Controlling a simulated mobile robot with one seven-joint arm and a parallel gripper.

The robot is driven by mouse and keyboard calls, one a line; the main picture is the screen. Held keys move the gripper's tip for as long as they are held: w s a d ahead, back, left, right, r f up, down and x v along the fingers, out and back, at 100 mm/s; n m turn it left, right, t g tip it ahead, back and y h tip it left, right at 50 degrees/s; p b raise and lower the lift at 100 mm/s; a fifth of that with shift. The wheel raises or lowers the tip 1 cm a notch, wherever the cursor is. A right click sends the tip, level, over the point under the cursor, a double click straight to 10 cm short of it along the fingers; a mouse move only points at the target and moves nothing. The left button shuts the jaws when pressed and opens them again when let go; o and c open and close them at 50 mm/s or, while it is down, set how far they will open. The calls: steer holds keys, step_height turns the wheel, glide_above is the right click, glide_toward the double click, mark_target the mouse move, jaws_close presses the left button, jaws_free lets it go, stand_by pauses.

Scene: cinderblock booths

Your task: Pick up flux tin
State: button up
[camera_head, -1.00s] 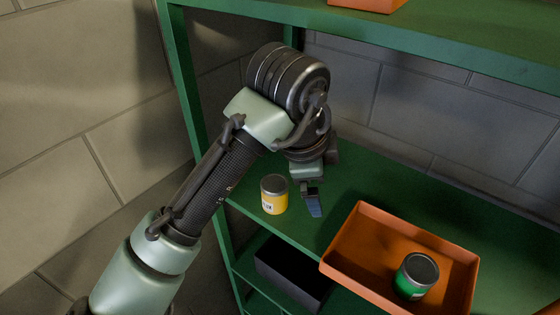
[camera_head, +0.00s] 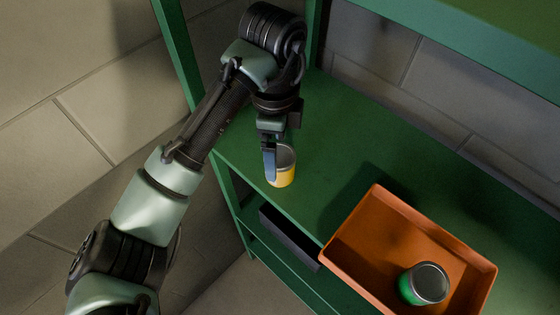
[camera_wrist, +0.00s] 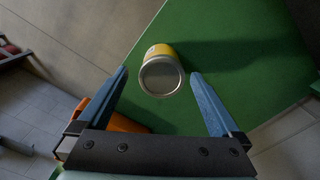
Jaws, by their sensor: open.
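A yellow tin (camera_head: 286,176) with a grey metal lid stands upright on the green shelf (camera_head: 340,130), near its front left edge. I cannot read its label, so I cannot tell if it is the flux tin. My gripper (camera_head: 273,178) is open and points down at the yellow tin; one blue finger hides part of it. In the wrist view the tin (camera_wrist: 161,75) shows between the blue fingers of my gripper (camera_wrist: 158,80), toward their tips, with gaps on both sides. A green tin (camera_head: 424,285) with a grey lid stands in the orange tray.
The orange tray (camera_head: 345,238) sits on the shelf to the right of the yellow tin. A dark bin (camera_head: 289,237) is on the level below. A green upright (camera_head: 312,35) stands behind my arm. The shelf behind the yellow tin is clear.

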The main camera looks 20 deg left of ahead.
steer(key=shift+w+d+f+p, duration=0.1)
steer(key=shift+f+p, duration=0.6)
steer(key=shift+f, duration=0.95)
steer(key=shift+w+d+f+p, duration=0.1)
steer(key=shift+f+p, duration=0.55)
steer(key=shift+f, duration=1)
steer(key=c, duration=1.5)
steer(key=shift+r, duration=0.15)
